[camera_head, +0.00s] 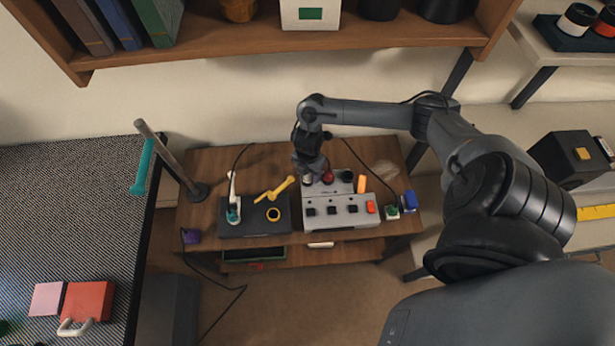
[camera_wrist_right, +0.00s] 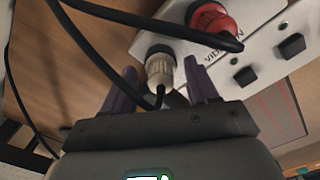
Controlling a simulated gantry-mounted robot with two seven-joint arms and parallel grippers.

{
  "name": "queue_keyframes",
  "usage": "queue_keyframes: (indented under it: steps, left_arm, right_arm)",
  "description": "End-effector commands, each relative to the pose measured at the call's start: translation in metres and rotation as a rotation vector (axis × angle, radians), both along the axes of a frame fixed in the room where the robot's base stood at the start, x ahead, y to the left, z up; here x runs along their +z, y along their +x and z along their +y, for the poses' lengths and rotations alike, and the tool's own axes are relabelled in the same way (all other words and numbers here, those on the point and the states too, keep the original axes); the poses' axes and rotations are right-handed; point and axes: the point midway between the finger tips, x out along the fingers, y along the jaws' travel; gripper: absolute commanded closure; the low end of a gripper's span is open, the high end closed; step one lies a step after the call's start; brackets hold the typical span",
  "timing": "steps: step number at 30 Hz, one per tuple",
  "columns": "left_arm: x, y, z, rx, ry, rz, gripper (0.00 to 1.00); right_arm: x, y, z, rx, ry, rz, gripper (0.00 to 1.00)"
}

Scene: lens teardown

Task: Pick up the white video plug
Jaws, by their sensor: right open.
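The white video plug (camera_wrist_right: 160,70) sits upright in a socket of the light grey switch box (camera_head: 340,222), with a black cable on it. In the head view the white plug (camera_head: 307,181) shows only as a small pale spot just below my right gripper (camera_head: 308,173). In the right wrist view the two purple-grey fingers of my right gripper are apart, one on each side of the plug. A gap shows between the fingers and the plug, so it is not clamped. My left gripper is in neither view.
A red plug (camera_wrist_right: 213,20) stands close beside the white one, its black cable crossing the view. The box also carries a black plug (camera_head: 347,176) and several black buttons. A dark pad (camera_head: 245,228) with a yellow tool (camera_head: 276,189) lies left on the wooden table (camera_head: 205,165).

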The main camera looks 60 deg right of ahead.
Motion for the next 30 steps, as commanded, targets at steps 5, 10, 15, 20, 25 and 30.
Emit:
queue_keyframes:
  steps: [5,10,15,20,25,30]
  left_arm:
    - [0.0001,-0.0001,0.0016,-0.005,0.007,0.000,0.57]
    - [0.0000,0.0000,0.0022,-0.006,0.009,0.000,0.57]
    - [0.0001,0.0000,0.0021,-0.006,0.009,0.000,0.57]
    - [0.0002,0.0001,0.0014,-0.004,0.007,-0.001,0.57]
    - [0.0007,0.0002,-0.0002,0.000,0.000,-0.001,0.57]
    - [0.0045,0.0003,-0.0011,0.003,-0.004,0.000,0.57]
  right_arm:
    - [0.0001,-0.0001,-0.0001,0.000,0.000,0.000,0.41]
    - [0.0002,0.0000,-0.0002,0.000,-0.001,0.000,0.66]
    - [0.0003,0.0000,-0.0002,0.000,-0.001,0.000,0.92]
    - [0.0005,0.0001,-0.0003,-0.001,-0.001,0.000,1.00]
    - [0.0007,0.0002,-0.0004,-0.001,-0.001,0.000,1.00]
    - [0.0042,0.0001,-0.0005,-0.001,-0.001,0.000,1.00]
